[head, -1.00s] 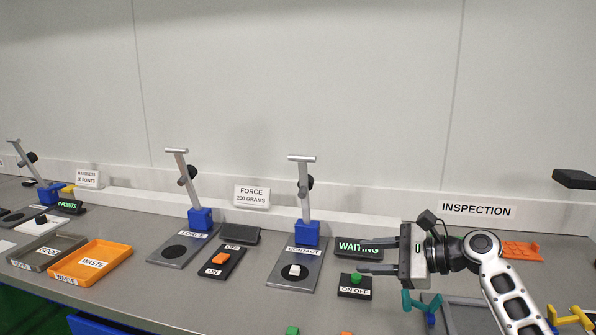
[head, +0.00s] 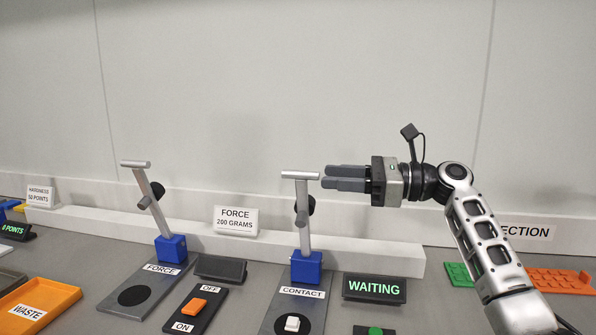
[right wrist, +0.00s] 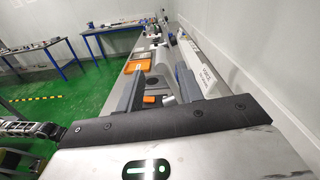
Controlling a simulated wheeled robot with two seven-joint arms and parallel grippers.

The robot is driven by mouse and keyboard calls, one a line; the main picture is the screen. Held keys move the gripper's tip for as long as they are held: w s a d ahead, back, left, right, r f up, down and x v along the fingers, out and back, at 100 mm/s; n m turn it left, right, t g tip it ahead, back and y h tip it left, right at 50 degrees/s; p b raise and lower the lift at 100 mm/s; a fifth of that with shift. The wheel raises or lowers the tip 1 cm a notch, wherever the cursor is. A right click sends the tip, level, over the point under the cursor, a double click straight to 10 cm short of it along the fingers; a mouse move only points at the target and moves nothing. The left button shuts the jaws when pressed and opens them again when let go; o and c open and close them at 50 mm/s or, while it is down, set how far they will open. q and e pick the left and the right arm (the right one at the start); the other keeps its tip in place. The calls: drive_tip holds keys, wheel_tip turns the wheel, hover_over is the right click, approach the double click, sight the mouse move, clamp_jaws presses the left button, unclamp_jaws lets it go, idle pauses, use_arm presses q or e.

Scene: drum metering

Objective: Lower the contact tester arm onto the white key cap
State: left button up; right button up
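The contact tester (head: 306,268) has a blue block and a raised grey arm (head: 303,215) with a crossbar (head: 300,175) on top. The arm stands nearly upright above its plate. The white key cap (head: 292,323) sits on the plate in front, near the bottom edge of the head view. My right gripper (head: 323,178) is at crossbar height, its fingertips just right of the crossbar's right end. I cannot tell whether they touch. In the right wrist view its fingers stand apart with nothing between them. My left gripper is not in view.
A WAITING display (head: 374,288) stands right of the contact tester. The force tester (head: 171,248), with its own raised arm, is at left, with an ON/OFF switch (head: 199,304) between. A FORCE 200 GRAMS sign (head: 236,221) stands behind. An orange waste tray (head: 42,300) is far left.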

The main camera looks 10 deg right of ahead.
sight(298, 175)
drive_tip(key=x, duration=0.7)
drive_tip(key=shift+w+a+p, duration=0.15)
drive_tip(key=shift+a+p, duration=0.1)
drive_tip(key=shift+p, duration=0.1)
drive_tip(key=shift+f, duration=0.1)
clamp_jaws()
